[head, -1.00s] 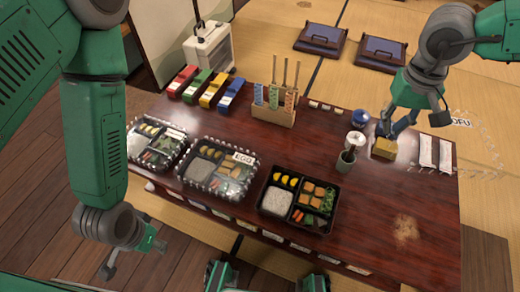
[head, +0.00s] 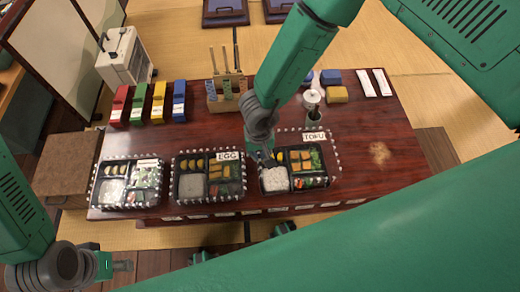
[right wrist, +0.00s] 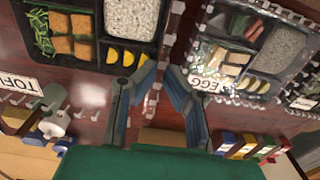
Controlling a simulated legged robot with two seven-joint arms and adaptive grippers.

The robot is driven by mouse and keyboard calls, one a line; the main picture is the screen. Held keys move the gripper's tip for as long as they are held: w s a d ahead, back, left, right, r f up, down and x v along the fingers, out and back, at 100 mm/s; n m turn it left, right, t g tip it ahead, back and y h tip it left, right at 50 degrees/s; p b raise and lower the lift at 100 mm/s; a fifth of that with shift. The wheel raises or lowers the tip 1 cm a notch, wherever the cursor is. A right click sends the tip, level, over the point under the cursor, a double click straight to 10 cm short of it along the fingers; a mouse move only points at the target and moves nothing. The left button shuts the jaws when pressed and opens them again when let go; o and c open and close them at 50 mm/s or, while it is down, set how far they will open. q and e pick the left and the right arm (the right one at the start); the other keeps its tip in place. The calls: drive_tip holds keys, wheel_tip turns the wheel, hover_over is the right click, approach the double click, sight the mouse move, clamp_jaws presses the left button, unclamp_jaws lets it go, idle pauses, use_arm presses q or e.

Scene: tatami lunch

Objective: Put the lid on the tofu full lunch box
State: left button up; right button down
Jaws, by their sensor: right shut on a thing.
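The black tofu lunch box (head: 292,192) has rice, yellow slices, tofu cubes and greens in its compartments. The clear lid (head: 337,160), with a white dashed edge and a TOFU label (head: 314,136), overlaps the box, shifted to its back right. I cannot tell how high it is above the rim. My right gripper (head: 262,156) is shut on the lid's left edge. In the right wrist view the fingers (right wrist: 158,85) are on either side of that edge, and the TOFU label (right wrist: 18,84) shows at the left. My left gripper (head: 122,266) is off the table's front left; its opening is unclear.
The lidded EGG box (head: 208,200) stands close left of the tofu box, with another lidded box (head: 128,205) beyond it. A pepper mill (head: 313,100) and wooden utensil holder (head: 228,102) stand behind. The table's right side (head: 400,130) is mostly clear.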

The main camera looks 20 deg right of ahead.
drive_tip(key=f+b, duration=0.4)
drive_tip(key=shift+a, duration=0.2)
drive_tip(key=shift+f, duration=0.3)
drive_tip(key=shift+f+b, duration=0.2)
drive_tip(key=shift+b, duration=0.15)
drive_tip(key=shift+a+f, duration=0.4)
drive_tip(key=shift+a, duration=0.05)
drive_tip(key=shift+d, duration=0.35)
use_arm(q)
drive_tip(key=f, duration=0.5)
drive_tip(key=shift+a+f, duration=0.2)
drive_tip(key=shift+a, duration=0.15)
